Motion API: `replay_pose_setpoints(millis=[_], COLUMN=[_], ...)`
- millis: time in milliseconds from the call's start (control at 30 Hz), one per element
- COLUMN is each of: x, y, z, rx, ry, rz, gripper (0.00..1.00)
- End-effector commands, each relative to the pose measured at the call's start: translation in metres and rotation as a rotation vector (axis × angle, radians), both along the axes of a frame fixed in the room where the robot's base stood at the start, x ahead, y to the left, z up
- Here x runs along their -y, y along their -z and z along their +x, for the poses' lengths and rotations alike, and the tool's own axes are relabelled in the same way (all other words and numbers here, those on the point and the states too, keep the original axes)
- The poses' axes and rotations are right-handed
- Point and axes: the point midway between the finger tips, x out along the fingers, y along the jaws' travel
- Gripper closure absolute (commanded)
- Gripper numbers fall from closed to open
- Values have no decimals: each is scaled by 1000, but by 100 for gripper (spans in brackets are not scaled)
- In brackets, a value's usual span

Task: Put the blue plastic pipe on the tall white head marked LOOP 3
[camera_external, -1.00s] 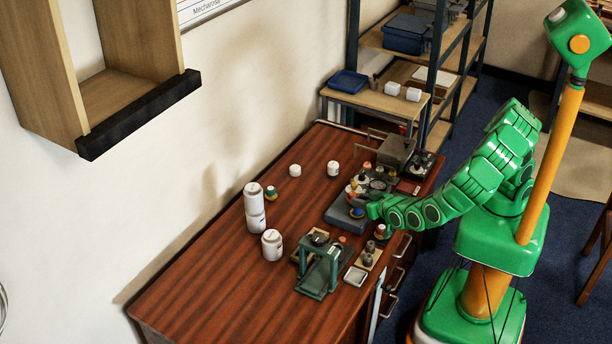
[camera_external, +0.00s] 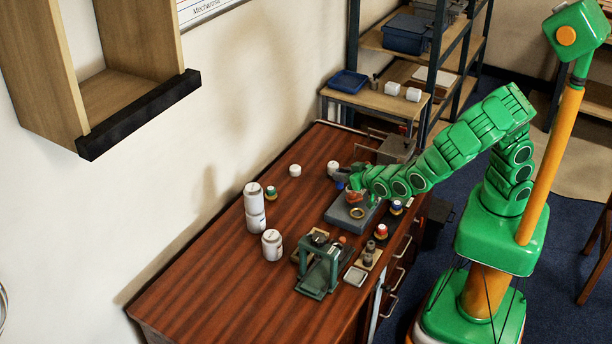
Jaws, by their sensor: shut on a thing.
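My gripper (camera_external: 354,194) is over the far part of the grey block (camera_external: 338,214) on the brown desk. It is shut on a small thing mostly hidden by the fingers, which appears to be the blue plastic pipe. A brass-coloured ring (camera_external: 358,213) sits bare on the block below the gripper. A tall white cylinder (camera_external: 254,207), looking like two stacked parts, stands upright at the desk's wall side, left of the gripper. A shorter white one (camera_external: 271,245) stands nearer. Their markings are too small to read, so I cannot tell which is LOOP 3.
Low white pieces (camera_external: 295,170) stand farther back. A small green-and-red fitting (camera_external: 271,192) is beside the tall cylinder. A green press-like frame (camera_external: 319,270) and a small tray (camera_external: 355,276) stand in front. The desk's left front (camera_external: 220,300) is clear.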

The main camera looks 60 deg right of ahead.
Motion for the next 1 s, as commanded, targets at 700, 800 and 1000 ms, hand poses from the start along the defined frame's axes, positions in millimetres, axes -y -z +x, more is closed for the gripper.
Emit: replay_pose_setpoints(millis=[700, 800, 1000], x=[49, 56, 70], y=[-45, -49, -55], z=[99, 110, 130], rx=[2, 2, 0], ry=[-183, -214, -278], rz=[1, 0, 0], gripper=[100, 100, 100])
